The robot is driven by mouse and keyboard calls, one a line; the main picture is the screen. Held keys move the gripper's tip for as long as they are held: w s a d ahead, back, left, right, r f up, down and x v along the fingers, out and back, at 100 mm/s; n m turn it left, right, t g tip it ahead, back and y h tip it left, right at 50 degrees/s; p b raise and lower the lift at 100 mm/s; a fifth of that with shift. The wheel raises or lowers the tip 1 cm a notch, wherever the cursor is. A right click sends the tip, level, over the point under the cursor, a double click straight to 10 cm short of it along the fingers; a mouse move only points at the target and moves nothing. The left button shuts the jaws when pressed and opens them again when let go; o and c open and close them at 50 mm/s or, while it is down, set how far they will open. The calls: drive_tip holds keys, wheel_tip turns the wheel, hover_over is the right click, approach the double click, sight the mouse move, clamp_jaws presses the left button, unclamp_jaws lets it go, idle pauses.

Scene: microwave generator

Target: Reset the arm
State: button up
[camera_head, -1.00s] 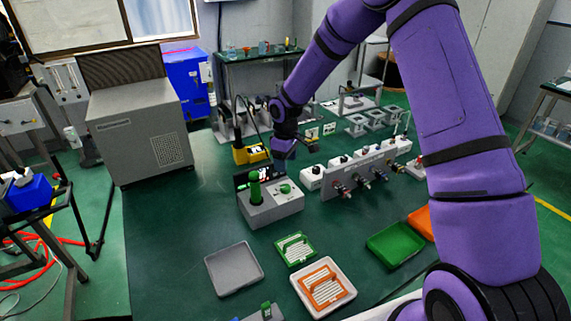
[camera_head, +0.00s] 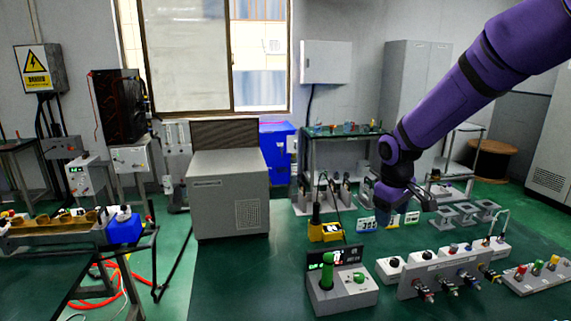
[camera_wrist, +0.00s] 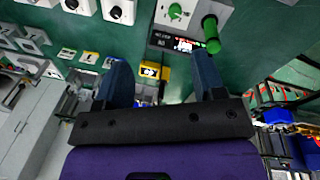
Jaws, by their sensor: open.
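My purple arm reaches in from the upper right in the head view. Its dark blue gripper (camera_head: 404,196) hangs above the far right part of the green table. In the wrist view my gripper's two fingers (camera_wrist: 162,72) stand wide apart with nothing held between them. Beyond the fingers, the wrist view shows the grey box with a green cylinder (camera_wrist: 211,34) and a small display, apart from the fingers. The same grey box (camera_head: 343,297) stands on the table below and left of my gripper in the head view.
A yellow device (camera_head: 325,232) stands behind the grey box. A large grey cabinet (camera_head: 228,195) stands at the left. A row of white socket units (camera_head: 427,264) and a panel with coloured knobs (camera_head: 540,275) lie at the right.

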drive_tip(key=s+d+r+m+t, duration=0.1)
drive_tip(key=s+d+r+m, duration=0.1)
drive_tip(key=s+r, duration=0.75)
drive_tip(key=s+d+r+m+t, duration=0.1)
drive_tip(key=s+r+m+t, duration=0.15)
drive_tip(key=s+r, duration=0.75)
drive_tip(key=s+f+m+y, duration=0.1)
drive_tip(key=s+f+m, duration=0.1)
drive_tip(key=s, duration=1)
drive_tip(key=shift+s+d+f, duration=0.15)
drive_tip(key=shift+d+f, duration=0.25)
drive_tip(key=shift+f, duration=0.2)
